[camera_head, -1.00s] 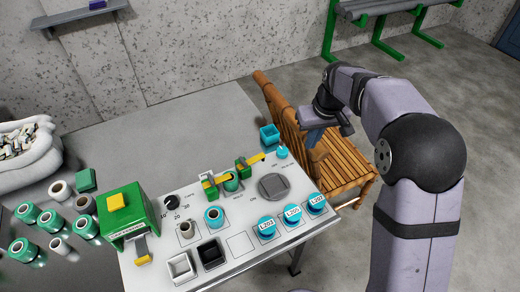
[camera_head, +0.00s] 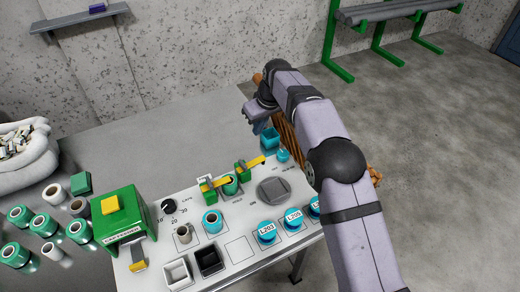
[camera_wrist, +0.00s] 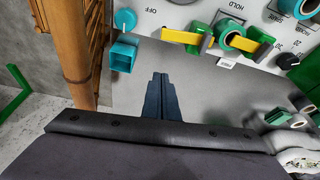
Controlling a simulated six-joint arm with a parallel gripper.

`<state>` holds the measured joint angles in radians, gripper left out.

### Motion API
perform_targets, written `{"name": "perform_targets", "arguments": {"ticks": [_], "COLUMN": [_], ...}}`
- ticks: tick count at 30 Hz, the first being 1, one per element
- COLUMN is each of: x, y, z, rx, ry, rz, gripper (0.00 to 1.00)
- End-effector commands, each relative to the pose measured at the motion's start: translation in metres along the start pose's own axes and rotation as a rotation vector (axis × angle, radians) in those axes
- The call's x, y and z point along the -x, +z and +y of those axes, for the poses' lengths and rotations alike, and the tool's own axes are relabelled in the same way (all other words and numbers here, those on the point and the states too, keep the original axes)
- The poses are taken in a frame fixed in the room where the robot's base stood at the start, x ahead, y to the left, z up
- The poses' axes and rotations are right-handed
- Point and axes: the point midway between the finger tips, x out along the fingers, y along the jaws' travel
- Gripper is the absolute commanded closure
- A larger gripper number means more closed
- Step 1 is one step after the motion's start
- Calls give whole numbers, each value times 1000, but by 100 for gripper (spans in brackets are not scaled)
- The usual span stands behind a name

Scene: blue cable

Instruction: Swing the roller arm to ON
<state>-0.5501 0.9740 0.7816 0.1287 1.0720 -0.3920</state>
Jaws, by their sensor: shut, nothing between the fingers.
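Two yellow arms on green brackets stand on the white panel, a left one (camera_head: 214,184) and a right one (camera_head: 250,163), with a green roll (camera_head: 230,185) between them. I cannot tell for certain which is the roller arm. The right one points toward the teal knob (camera_head: 283,155); in the wrist view this yellow arm (camera_wrist: 180,37) lies near the OFF label. My gripper (camera_wrist: 160,77) is shut and empty, above bare grey table, apart from the arms. In the head view my gripper (camera_head: 252,115) is small and partly unclear, behind the panel's far edge.
A teal square box (camera_head: 269,138) stands at the panel's far corner, close to my gripper. A bamboo chair (camera_wrist: 65,50) stands beside the table, mostly hidden by my arm in the head view. A green dispenser (camera_head: 115,215) and several rolls are at left.

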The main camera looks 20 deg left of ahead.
Motion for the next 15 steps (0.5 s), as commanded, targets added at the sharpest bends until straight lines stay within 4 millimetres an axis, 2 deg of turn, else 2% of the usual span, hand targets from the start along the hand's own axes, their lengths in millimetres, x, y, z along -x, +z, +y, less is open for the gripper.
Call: {"name": "perform_targets", "arguments": {"ticks": [8,15], "x": [-1,-20], "y": [0,0], "z": [0,0], "rx": [-1,-1], "ry": [0,0], "rz": [0,-2], "gripper": [100,100]}}
